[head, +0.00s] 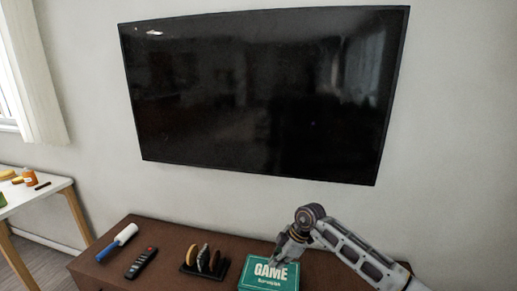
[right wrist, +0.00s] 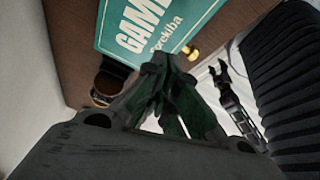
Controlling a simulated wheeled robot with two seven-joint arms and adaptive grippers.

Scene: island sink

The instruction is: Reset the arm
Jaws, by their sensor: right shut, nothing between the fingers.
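My right arm comes in from the lower right in the head view. Its gripper (head: 281,251) is over the back part of a green box marked GAME (head: 262,277) on the brown cabinet. In the right wrist view the right gripper (right wrist: 158,75) is shut and empty, with its fingertips in front of the green box (right wrist: 165,25). I cannot tell whether the fingertips touch the box.
The brown cabinet (head: 178,238) also holds a lint roller (head: 118,243), a remote (head: 141,263) and a dark rack with round pieces (head: 203,262). A large screen (head: 262,95) hangs on the wall behind. A white table (head: 30,192) with small items stands at the left.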

